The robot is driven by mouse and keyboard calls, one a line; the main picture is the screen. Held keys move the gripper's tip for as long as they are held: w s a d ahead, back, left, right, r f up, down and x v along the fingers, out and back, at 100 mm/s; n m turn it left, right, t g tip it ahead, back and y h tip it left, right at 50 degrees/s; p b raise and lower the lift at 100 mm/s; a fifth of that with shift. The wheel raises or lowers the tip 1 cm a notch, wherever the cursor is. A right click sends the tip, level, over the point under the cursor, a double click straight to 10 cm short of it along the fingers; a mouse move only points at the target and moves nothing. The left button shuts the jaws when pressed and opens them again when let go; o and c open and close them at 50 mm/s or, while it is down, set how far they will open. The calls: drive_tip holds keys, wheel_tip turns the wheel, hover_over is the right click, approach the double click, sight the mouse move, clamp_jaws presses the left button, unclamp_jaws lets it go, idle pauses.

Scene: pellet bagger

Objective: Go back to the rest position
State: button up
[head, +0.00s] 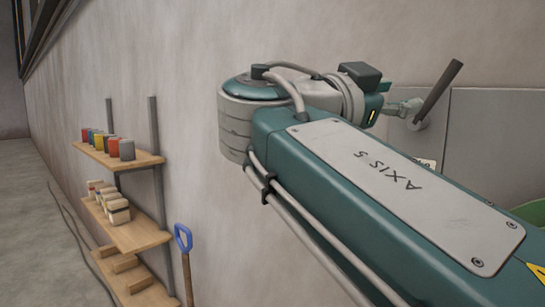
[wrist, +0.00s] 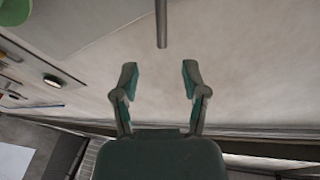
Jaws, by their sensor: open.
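My gripper (wrist: 160,80) is open in the wrist view, its two green-and-grey fingers apart with nothing between them. A grey rod (wrist: 161,22) comes down from the top edge and ends ahead of the fingertips, in line with the gap and apart from them. In the head view, my gripper (head: 393,106) is small and partly hidden beyond my wrist, close to a dark lever (head: 438,92) on a grey panel (head: 497,125). I cannot tell from that view whether they touch. My arm stretches from the lower right toward the wall.
Shelves (head: 137,235) with coloured cans (head: 110,145) and pale containers (head: 108,200) stand along the wall at left. A blue-handled tool (head: 183,238) leans below. A green object (head: 532,213) shows at the right edge. The floor (head: 25,190) at far left looks mostly clear.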

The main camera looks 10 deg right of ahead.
wheel_tip(320, 180, down, 20)
drive_tip(key=d+n+y, duration=0.2)
drive_tip(key=n+y, duration=0.6)
drive_tip(key=n, duration=0.3)
drive_tip(key=s+a+f+n+y, duration=0.2)
drive_tip(key=s+f+n+y, duration=0.1)
drive_tip(key=f, duration=0.5)
drive_tip(key=s+a+f+n+g+y, duration=0.1)
drive_tip(key=s+a+f+n+y, duration=0.1)
drive_tip(key=f, duration=0.6)
drive_tip(key=s+a+f+n+y, duration=0.3)
drive_tip(key=s+a+f+y, duration=0.1)
drive_tip(key=f, duration=0.3)
drive_tip(key=shift+a+f+n+y, duration=0.15)
drive_tip(key=shift+f+n+y, duration=0.2)
drive_tip(key=shift+y, duration=0.25)
